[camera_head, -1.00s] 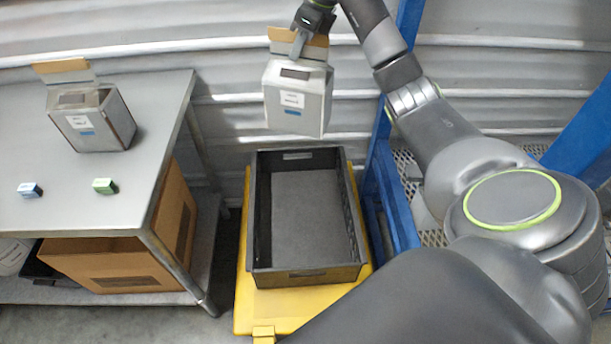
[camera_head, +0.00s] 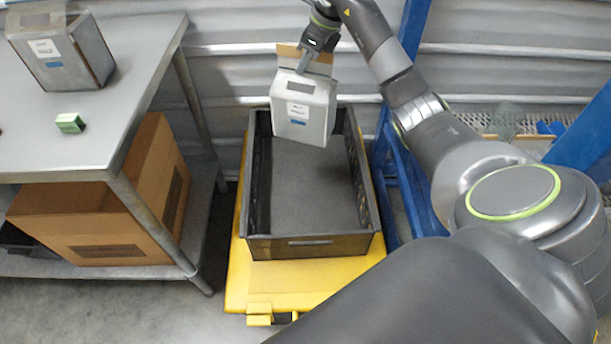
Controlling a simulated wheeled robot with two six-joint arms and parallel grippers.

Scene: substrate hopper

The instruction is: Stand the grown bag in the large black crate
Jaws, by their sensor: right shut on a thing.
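The large black crate (camera_head: 310,246) is open-topped and stands on a yellow base, with its grey floor showing. My right gripper (camera_head: 306,62) is shut on the brown top flap of a grey-white bag (camera_head: 303,110) with a white label and a blue mark. The bag hangs upright at the crate's far end, its lower part overlapping the crate's opening in the picture. I cannot tell whether it touches the crate. A second similar bag (camera_head: 62,55) stands on the metal table at the left. My left gripper is not in view.
The metal table (camera_head: 120,130) carries a small green block (camera_head: 70,123). A cardboard box (camera_head: 100,215) sits on its lower shelf. A blue frame (camera_head: 405,190) stands close to the crate's right side. The yellow base (camera_head: 290,285) shows in front of the crate.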

